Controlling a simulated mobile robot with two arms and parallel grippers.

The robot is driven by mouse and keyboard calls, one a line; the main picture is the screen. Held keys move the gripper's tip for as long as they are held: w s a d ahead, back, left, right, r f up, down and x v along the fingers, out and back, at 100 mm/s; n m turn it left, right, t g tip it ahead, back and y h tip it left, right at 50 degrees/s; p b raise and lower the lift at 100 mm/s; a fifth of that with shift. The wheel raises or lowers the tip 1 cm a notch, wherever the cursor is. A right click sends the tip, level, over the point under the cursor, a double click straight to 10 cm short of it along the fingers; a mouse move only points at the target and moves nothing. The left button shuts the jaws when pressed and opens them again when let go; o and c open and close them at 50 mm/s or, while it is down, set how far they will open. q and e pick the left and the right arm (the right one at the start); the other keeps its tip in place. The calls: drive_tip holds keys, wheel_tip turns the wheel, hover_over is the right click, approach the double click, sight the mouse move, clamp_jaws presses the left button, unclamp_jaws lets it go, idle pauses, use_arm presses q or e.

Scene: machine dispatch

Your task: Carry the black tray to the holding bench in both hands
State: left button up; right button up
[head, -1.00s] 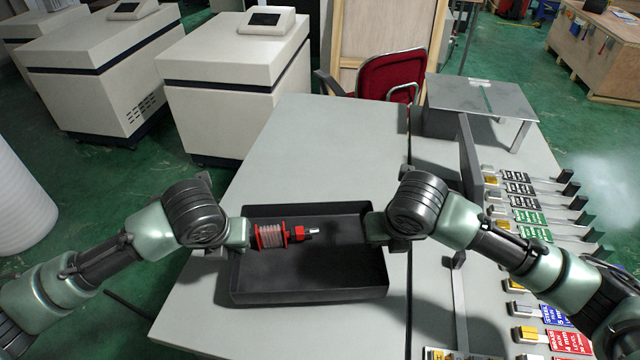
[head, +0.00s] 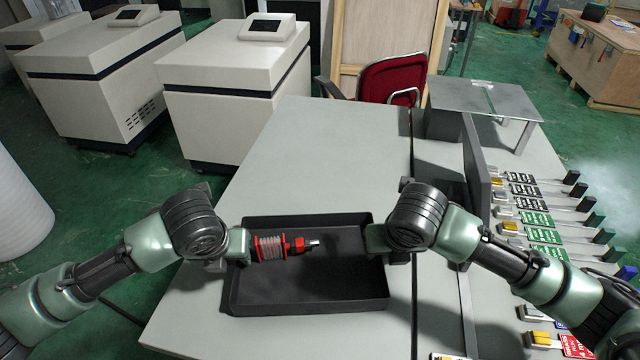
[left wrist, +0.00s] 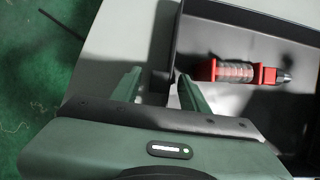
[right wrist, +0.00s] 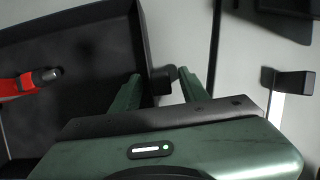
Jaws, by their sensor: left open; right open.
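The black tray (head: 310,302) lies flat on the grey table, and a red tool with a ribbed grey middle (head: 272,248) lies inside it. My left gripper (head: 240,246) is at the tray's left end. In the left wrist view its open fingers (left wrist: 160,82) stand on either side of the tray's left wall. My right gripper (head: 376,238) is at the right end. In the right wrist view its open fingers (right wrist: 160,83) stand on either side of the right wall, near a small black tab. Contact cannot be told. I cannot tell which surface is the holding bench.
The grey table (head: 320,150) is clear beyond the tray. A dark upright divider (head: 476,150) and rows of labelled items (head: 535,220) are to the right. A metal stand (head: 485,97), a red chair (head: 392,78) and white machines (head: 235,85) stand behind.

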drive_tip(key=shift+r, duration=0.15)
use_arm(q)
drive_tip(key=v, duration=1.1)
drive_tip(key=shift+r, duration=0.25)
use_arm(e)
drive_tip(key=v, duration=1.1)
drive_tip(key=shift+s+r, duration=0.25)
drive_tip(key=shift+r, duration=0.1)
use_arm(q)
drive_tip(key=shift+s+r, duration=0.1)
drive_tip(key=shift+s, duration=0.05)
